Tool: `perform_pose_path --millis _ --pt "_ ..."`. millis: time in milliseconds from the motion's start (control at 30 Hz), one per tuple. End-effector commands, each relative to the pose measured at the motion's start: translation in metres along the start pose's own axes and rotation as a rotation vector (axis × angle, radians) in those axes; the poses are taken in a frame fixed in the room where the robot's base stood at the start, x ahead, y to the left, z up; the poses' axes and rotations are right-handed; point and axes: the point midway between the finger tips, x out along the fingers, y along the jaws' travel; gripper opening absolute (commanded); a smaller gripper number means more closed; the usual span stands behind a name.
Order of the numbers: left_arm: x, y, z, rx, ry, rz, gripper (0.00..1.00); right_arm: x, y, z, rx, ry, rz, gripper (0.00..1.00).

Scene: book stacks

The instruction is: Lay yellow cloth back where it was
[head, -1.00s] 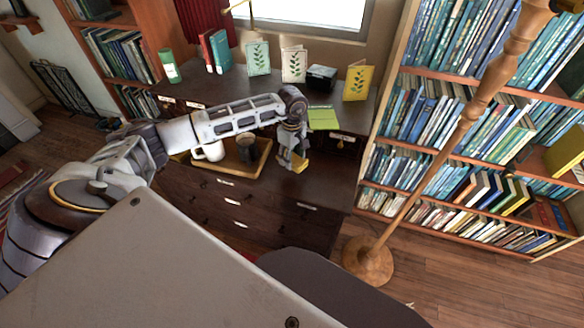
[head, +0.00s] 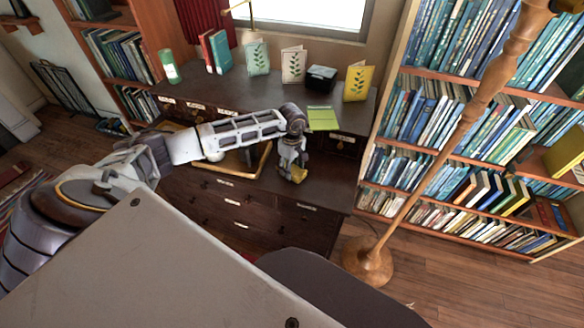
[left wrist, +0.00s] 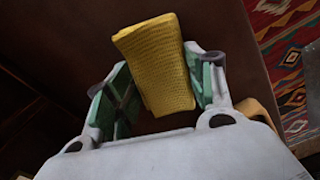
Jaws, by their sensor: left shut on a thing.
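The yellow cloth (head: 297,176) is held in my left gripper (head: 291,172), over the front part of the dark wooden desk top (head: 335,150). In the left wrist view the cloth (left wrist: 160,65) is a folded, waffle-textured piece. It sits between the two green-padded fingers of my left gripper (left wrist: 163,92), which are shut on it. The cloth's far end sticks out past the fingertips. I cannot tell whether it touches the desk. My right gripper is not in view.
A wooden tray (head: 262,163) lies left of the gripper, partly behind my arm. A green notepad (head: 322,118) and a black box (head: 321,79) are behind. Standing cards line the back, including a yellow card (head: 357,82). A wooden lamp pole (head: 430,175) stands at right.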

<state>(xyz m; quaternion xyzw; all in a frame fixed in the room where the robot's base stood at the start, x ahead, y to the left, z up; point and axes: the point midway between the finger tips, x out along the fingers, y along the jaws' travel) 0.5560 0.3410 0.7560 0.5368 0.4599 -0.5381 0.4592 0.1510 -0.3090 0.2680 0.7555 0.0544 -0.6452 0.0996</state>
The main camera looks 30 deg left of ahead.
Motion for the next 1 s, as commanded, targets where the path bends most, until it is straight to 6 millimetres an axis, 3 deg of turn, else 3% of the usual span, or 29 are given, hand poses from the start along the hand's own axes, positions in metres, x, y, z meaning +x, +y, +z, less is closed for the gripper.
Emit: perform_pose_path --millis 600,633,767,1000 --pt "0.0048 0.0003 0.0002 0.001 0.000 0.001 0.32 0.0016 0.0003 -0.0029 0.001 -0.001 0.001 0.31" --pt "0.0046 0.0003 0.0002 0.000 0.000 0.001 0.56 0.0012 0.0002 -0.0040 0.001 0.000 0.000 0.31" --pt "0.0044 0.0002 0.0002 0.000 0.000 0.001 0.73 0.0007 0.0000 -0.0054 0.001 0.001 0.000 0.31" --pt "0.0044 0.0002 0.0002 0.000 0.000 0.001 0.75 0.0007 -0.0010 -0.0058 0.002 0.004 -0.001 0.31"
